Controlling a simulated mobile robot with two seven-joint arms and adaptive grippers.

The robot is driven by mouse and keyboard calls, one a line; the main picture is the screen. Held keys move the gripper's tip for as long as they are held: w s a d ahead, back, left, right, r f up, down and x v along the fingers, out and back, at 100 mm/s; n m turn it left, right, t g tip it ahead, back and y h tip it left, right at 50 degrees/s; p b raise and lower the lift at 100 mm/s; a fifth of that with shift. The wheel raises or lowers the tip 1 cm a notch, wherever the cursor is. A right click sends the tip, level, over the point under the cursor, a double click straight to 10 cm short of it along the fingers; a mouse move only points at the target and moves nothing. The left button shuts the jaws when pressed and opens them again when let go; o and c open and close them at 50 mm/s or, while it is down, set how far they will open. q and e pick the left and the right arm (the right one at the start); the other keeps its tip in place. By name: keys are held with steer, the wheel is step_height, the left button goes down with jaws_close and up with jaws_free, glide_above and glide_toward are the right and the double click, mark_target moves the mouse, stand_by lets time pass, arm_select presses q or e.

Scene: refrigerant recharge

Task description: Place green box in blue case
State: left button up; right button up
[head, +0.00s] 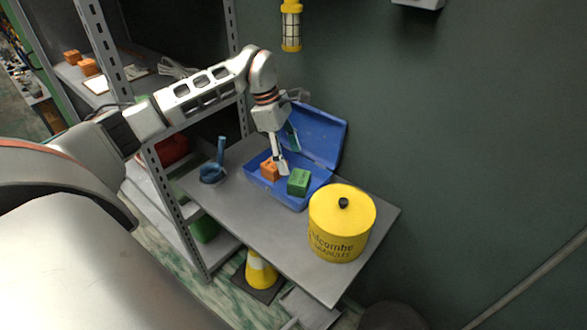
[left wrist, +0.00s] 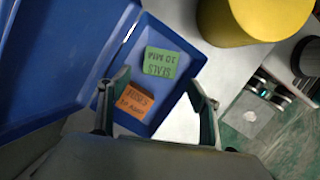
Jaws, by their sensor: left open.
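The blue case (head: 320,131) lies open on the grey shelf top, its lid leaning back toward the wall. The green box (head: 299,182) sits inside the case's tray, toward its right end. It also shows in the left wrist view (left wrist: 160,62), with printed lettering. An orange box (head: 269,170) is in the tray beside it; in the left wrist view the orange box (left wrist: 134,101) is nearer to my fingers. My left gripper (head: 279,168) is above the case, fingers apart and pointing down. In the left wrist view its fingers (left wrist: 158,88) are spread with nothing between the tips. My right gripper is not seen.
A yellow lidded tub (head: 338,235) stands on the shelf top (head: 270,235) right of the case. A blue funnel-like item (head: 213,172) stands to the left. A metal rack post (head: 178,215) rises at the left front. A yellow cone (head: 260,270) is below.

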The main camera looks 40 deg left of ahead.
arm_select(q)
steer(key=v, duration=0.2)
steer(key=shift+a+r, duration=0.1)
steer(key=shift+r, duration=0.25)
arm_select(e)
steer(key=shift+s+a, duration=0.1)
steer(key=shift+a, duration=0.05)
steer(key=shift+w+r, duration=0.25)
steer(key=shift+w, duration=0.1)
